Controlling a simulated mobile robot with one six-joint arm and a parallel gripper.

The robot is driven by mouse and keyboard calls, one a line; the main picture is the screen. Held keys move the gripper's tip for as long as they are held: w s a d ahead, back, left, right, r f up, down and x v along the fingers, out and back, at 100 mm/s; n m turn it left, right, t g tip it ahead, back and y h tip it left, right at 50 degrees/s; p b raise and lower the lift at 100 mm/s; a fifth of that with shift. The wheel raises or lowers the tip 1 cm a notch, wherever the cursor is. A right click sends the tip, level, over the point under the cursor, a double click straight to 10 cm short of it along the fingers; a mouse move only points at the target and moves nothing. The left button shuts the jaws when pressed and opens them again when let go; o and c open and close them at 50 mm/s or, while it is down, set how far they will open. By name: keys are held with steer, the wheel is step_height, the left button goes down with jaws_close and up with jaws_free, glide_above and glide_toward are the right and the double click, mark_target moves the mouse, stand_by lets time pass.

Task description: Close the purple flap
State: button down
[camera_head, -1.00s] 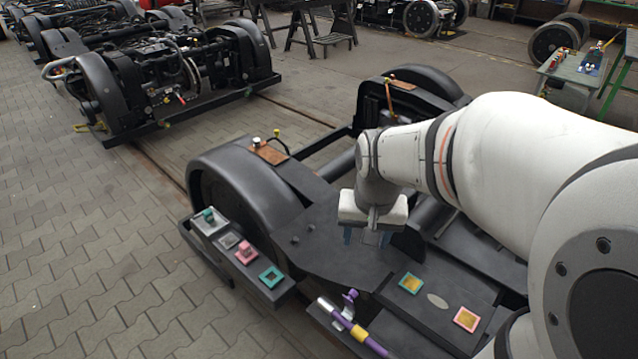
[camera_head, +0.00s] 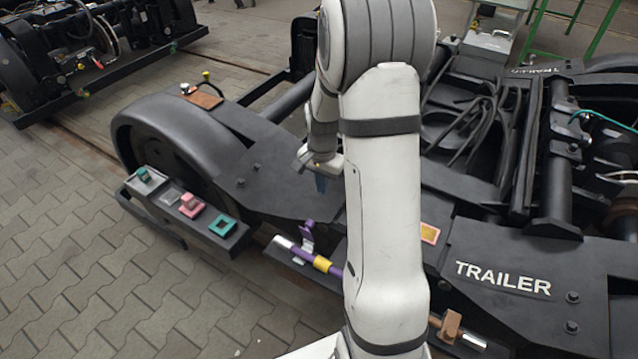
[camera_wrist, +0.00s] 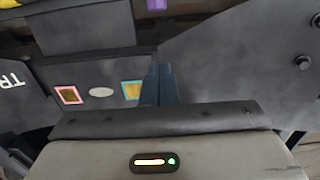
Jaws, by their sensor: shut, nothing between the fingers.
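The purple flap (camera_head: 307,236) shows in the head view as a small upright purple piece beside a bar (camera_head: 322,263) with silver, purple and yellow sections. It stands at the near edge of the bogie frame. A purple patch (camera_wrist: 157,4) is cut off at the top edge of the wrist view; I cannot tell which purple part it is. My gripper (camera_head: 320,184) is above the dark frame plate, up and slightly right of the flap in the picture, apart from it. In the wrist view its blue fingers (camera_wrist: 160,84) are together, with nothing between them.
A black ledge at left carries a teal knob (camera_head: 143,175), a pink block (camera_head: 191,205) and a teal square frame (camera_head: 222,226). A pink-edged yellow square (camera_head: 429,233) lies right of my arm. The rounded wheel cover (camera_head: 165,125) rises behind. Paved floor is free at lower left.

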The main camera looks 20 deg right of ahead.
steer(key=s+a+f+b, duration=0.1)
steer(key=s+a+f, duration=0.1)
steer(key=f, duration=0.4)
steer(key=shift+s+a+f, duration=0.15)
steer(key=shift+a+f, duration=0.15)
steer(key=shift+a, duration=0.25)
steer(key=shift+a, duration=0.15)
